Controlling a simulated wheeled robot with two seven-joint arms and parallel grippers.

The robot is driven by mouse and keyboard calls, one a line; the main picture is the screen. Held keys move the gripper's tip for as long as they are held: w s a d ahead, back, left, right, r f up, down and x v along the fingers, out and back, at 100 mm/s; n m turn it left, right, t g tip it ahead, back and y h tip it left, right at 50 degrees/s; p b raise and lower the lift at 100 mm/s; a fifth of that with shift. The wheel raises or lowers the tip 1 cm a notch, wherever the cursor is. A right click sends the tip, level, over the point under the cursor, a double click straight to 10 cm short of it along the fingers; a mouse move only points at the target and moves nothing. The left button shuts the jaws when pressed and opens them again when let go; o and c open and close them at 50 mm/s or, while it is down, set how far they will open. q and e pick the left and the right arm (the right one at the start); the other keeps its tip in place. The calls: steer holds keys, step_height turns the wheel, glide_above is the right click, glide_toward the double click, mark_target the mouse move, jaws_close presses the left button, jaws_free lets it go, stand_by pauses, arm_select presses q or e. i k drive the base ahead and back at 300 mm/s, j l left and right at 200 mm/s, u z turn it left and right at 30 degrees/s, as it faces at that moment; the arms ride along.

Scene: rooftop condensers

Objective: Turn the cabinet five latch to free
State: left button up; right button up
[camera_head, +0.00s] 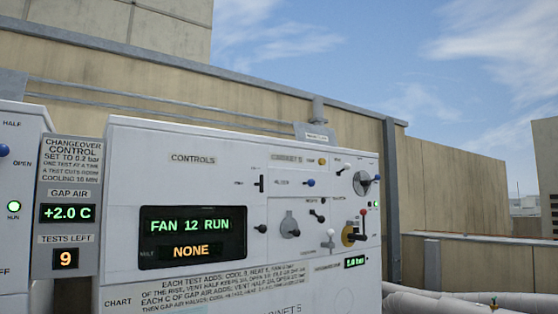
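A white control cabinet (135,160) stands ahead with a "CONTROLS" label and, to its right, a small blurred label (287,157) that may read "CABINET 5". Neither gripper shows.
A display (192,236) reads "FAN 12 RUN" and "NONE". A grey changeover panel (70,158) shows "+2.0 C" and 9 tests left. Part of another white cabinet (15,220) stands at the left edge. Pale pipes (450,302) run low at the right. A tan wall (440,180) stands behind.

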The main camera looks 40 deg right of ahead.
mark_target(260, 184)
steer(key=i+l, duration=0.1)
steer(key=l, duration=0.4)
steer(key=i+l, duration=0.15)
steer(key=l, duration=0.3)
steer(key=i+l, duration=0.1)
steer(key=l, duration=0.4)
steer(key=i+l, duration=0.1)
steer(key=l, duration=0.35)
steer(key=i+l, duration=0.1)
steer(key=l, duration=0.4)
steer(key=i+l, duration=0.1)
steer(key=l, duration=0.4)
steer(key=i+l, duration=0.15)
steer(key=l, duration=0.3)
steer(key=i+l, duration=0.1)
steer(key=l, duration=0.4)
steer(key=u, duration=0.05)
